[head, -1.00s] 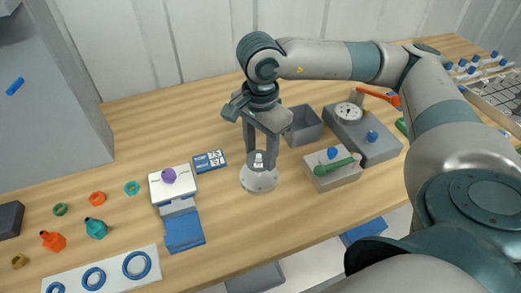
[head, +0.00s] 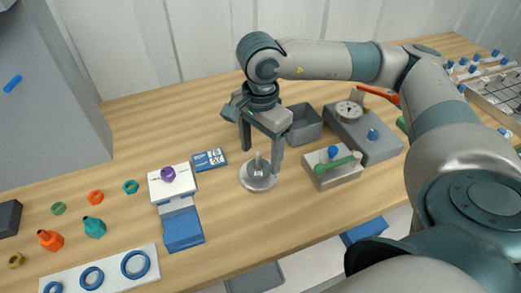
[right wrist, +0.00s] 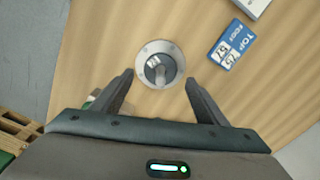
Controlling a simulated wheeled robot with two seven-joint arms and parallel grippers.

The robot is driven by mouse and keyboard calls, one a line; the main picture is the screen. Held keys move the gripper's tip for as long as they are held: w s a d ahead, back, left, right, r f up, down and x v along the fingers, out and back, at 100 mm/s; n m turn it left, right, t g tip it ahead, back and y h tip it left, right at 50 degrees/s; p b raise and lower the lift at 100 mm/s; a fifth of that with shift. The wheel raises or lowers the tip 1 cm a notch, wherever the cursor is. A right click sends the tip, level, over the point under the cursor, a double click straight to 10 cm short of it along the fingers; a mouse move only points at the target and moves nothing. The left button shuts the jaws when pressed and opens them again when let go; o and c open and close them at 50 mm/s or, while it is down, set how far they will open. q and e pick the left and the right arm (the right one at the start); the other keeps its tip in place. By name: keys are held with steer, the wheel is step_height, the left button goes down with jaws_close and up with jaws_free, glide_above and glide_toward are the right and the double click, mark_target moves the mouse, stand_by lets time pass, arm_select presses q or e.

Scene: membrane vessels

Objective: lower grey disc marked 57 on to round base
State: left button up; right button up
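The grey disc (right wrist: 159,72), with an upright knob in its middle, sits within the rim of the pale round base (right wrist: 141,52). In the head view the disc with its knob (head: 258,167) shows on the base (head: 259,187) on the table. Its marking is not readable. My right gripper (head: 262,160) is open over the base, its fingers apart on either side of the knob and clear of it. In the right wrist view the gripper (right wrist: 158,80) also shows open and empty. My left gripper is not in view.
A blue card (head: 209,160) reading TOP lies left of the base. Table in front of the base is clear.

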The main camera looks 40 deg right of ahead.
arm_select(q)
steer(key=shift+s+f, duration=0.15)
arm_select(e)
steer(key=shift+r, duration=0.1)
steer(key=shift+r, duration=0.55)
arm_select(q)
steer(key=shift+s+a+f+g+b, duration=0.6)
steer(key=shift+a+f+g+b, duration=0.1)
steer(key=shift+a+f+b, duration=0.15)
arm_select(e)
step_height(320, 180, up, 16)
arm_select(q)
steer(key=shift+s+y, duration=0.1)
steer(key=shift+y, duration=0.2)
arm_select(e)
steer(key=shift+r, duration=0.1)
